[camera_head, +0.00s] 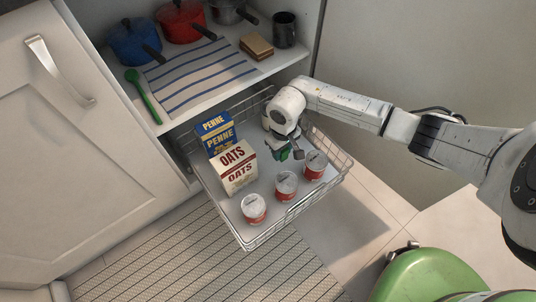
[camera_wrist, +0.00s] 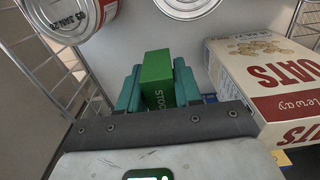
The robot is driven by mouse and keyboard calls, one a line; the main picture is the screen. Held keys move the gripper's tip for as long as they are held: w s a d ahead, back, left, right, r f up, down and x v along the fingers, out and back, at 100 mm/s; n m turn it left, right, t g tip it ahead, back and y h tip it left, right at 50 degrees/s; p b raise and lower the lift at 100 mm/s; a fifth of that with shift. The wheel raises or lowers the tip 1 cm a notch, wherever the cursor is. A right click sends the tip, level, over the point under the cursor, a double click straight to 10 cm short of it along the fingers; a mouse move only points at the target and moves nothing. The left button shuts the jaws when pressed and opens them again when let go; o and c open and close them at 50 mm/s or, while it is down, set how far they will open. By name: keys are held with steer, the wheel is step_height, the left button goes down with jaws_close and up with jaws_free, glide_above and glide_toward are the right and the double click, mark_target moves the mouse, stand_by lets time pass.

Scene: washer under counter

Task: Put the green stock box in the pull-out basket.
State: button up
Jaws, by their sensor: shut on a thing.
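The green stock box (camera_wrist: 157,75) stands between the teal fingers of my gripper (camera_wrist: 158,88) in the wrist view, with part of its lettering showing. My gripper is shut on it. In the head view, the box (camera_head: 283,155) shows as a small green patch below my gripper (camera_head: 286,150), mostly hidden by it. Both are over the inside of the pull-out wire basket (camera_head: 243,242), behind the cans. I cannot tell whether the box touches the basket's floor.
In the basket, an oats box (camera_head: 234,168) and a penne box (camera_head: 214,130) stand at left, and three cans (camera_head: 254,208), (camera_head: 286,185), (camera_head: 315,164) stand along the front. The shelf above holds pots (camera_head: 181,20), a striped cloth (camera_head: 199,75) and a mug (camera_head: 285,29).

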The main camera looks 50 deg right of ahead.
steer(key=b, duration=0.5)
glide_above(268, 156)
steer(key=f, duration=0.6)
steer(key=shift+s+f, duration=0.2)
steer(key=shift+f, duration=0.1)
steer(key=shift+w+f+b, duration=0.15)
steer(key=shift+f+b, duration=0.1)
steer(key=shift+b, duration=0.05)
steer(key=shift+f+b, duration=0.75)
steer(key=shift+f, duration=0.7)
steer(key=shift+f, duration=0.25)
steer(key=o, duration=1.1)
steer(key=shift+c, duration=0.2)
steer(key=shift+r, duration=0.1)
step_height(268, 156, up, 12)
steer(key=p, duration=0.6)
steer(key=shift+r, duration=0.15)
